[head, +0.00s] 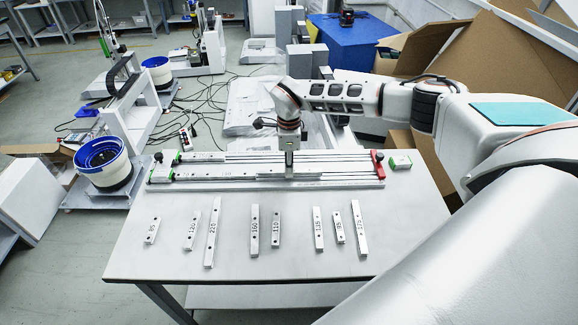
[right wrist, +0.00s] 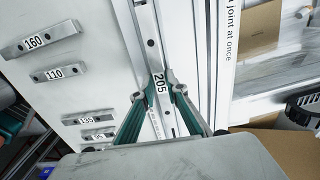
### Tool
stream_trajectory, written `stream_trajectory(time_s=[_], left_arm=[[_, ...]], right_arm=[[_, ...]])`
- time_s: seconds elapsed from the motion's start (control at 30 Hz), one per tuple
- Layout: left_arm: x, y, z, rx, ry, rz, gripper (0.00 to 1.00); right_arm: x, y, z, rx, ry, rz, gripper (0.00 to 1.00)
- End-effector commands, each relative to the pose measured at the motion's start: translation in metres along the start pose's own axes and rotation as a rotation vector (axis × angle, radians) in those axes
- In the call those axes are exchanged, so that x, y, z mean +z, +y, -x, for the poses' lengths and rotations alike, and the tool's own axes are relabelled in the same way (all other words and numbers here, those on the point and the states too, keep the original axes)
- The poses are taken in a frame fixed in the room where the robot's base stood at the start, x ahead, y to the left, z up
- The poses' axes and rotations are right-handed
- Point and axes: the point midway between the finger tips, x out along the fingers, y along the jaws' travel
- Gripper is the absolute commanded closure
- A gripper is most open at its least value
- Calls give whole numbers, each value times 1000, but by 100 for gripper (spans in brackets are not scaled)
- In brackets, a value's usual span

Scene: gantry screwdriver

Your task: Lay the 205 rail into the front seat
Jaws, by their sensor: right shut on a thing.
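The 205 rail (right wrist: 151,43) is a long pale bar with dark holes and a "205" label, seen in the right wrist view. My right gripper (right wrist: 168,88) is shut on it at the label, with one green-and-grey finger on each side. In the head view this gripper (head: 289,165) points straight down over the front part of the long fixture (head: 340,184) at the back of the table. The rail lies lengthwise along the fixture; I cannot tell whether it rests fully in the front seat or is slightly above it. My left gripper is not in view.
Several loose labelled rails lie apart in a row on the table (head: 290,262), including the 220 rail (head: 212,232) and the 160 rail (head: 254,231). The table's front strip is clear.

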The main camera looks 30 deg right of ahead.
Motion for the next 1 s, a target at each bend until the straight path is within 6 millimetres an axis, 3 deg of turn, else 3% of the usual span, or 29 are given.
stream_trajectory(time_s=[1.0], left_arm=[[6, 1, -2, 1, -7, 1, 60]], right_arm=[[0, 0, -10, -1, -1, 0, 100]])
